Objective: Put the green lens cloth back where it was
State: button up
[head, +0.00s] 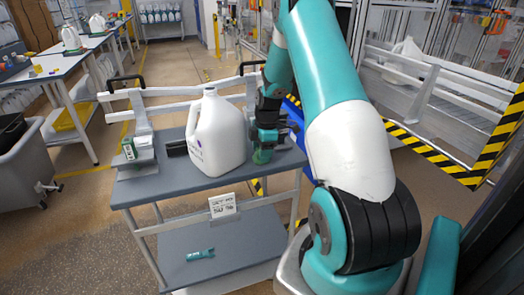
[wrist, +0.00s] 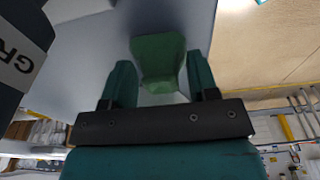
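The green lens cloth (wrist: 158,58) shows in the wrist view as a small folded green piece, wider at its far end. It lies between and just beyond the two teal fingers of my gripper (wrist: 161,75). Narrow gaps seem to show beside it, so I cannot tell whether the fingers grip it. In the head view my gripper (head: 263,147) points down low over the right part of the grey cart top, close beside the white jug. The cloth (head: 262,156) is a small green patch at the fingertips there. Whether it touches the cart top is unclear.
The white jug (head: 217,135) stands immediately left of my gripper. A black item (head: 176,148) and a green-and-white box (head: 129,149) are farther left. The cart top (head: 165,184) is clear at front left. A teal item (head: 201,255) lies on the lower shelf.

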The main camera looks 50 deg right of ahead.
jog(key=shift+r, duration=0.15)
notch_tip(320, 180, up, 12)
jog(key=d+b, duration=0.1)
jog(key=shift+s+d, duration=0.15)
jog(key=shift+s, duration=0.2)
dwell(0.5)
